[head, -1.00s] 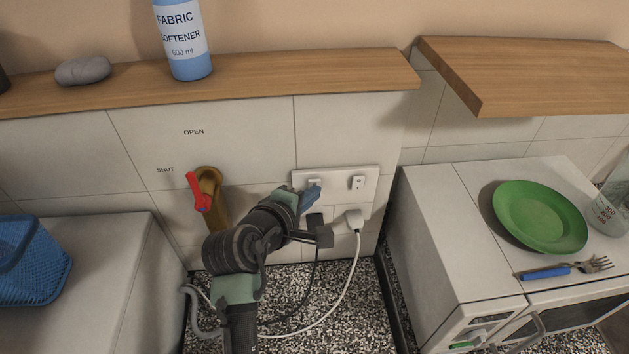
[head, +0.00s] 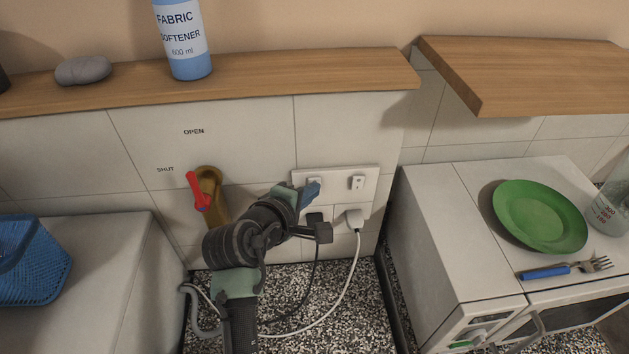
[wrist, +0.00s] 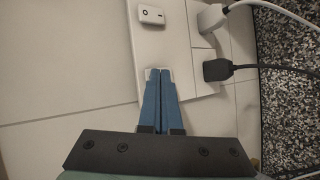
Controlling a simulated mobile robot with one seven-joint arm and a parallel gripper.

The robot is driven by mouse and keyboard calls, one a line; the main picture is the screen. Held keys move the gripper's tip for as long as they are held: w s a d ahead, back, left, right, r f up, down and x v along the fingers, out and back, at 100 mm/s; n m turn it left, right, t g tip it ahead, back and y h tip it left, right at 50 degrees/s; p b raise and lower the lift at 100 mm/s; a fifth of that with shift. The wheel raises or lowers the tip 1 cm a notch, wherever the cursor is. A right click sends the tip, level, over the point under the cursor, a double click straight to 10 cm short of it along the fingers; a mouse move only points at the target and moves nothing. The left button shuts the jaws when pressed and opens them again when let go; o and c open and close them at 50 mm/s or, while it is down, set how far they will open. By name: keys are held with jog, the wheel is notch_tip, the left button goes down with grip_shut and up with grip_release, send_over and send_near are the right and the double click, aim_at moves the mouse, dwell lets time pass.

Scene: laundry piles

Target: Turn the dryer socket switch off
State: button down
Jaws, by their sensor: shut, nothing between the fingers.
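A white double socket plate (head: 336,177) is on the tiled wall in the head view. Its right rocker switch (head: 358,183) is clear to see and also shows in the wrist view (wrist: 151,15). The left switch (head: 315,182) is partly covered by my gripper (head: 313,187). In the wrist view my gripper's blue fingers (wrist: 159,72) are shut together, with their tips at the left switch. Whether they touch it, I cannot tell. A white plug (head: 353,219) sits below the right switch and a black plug (wrist: 217,70) below the left one. Which plug is the dryer's is not shown.
A red-handled tap (head: 197,192) stands left of the socket, marked OPEN and SHUT. A wooden shelf (head: 240,78) juts out above. A white appliance (head: 440,215) with a green plate (head: 540,217) stands at right. Cables (head: 350,285) hang to the speckled floor.

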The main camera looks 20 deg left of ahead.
jog(key=shift+s+d+p, duration=0.3)
jog(key=shift+s+p, duration=0.15)
jog(key=shift+s, duration=0.25)
jog(key=shift+f, duration=0.1)
jog(key=shift+s+d+f+p, duration=0.1)
jog(key=shift+s+d+p, duration=0.25)
jog(key=shift+s, duration=0.4)
jog(key=shift+s+d+f+p, duration=0.1)
jog(key=shift+s+d+p, duration=0.25)
jog(key=shift+s, duration=0.45)
jog(key=shift+s+d+f+p, duration=0.1)
jog(key=shift+s+d+p, duration=0.25)
jog(key=shift+s, duration=0.4)
jog(key=shift+w+a+r, duration=0.1)
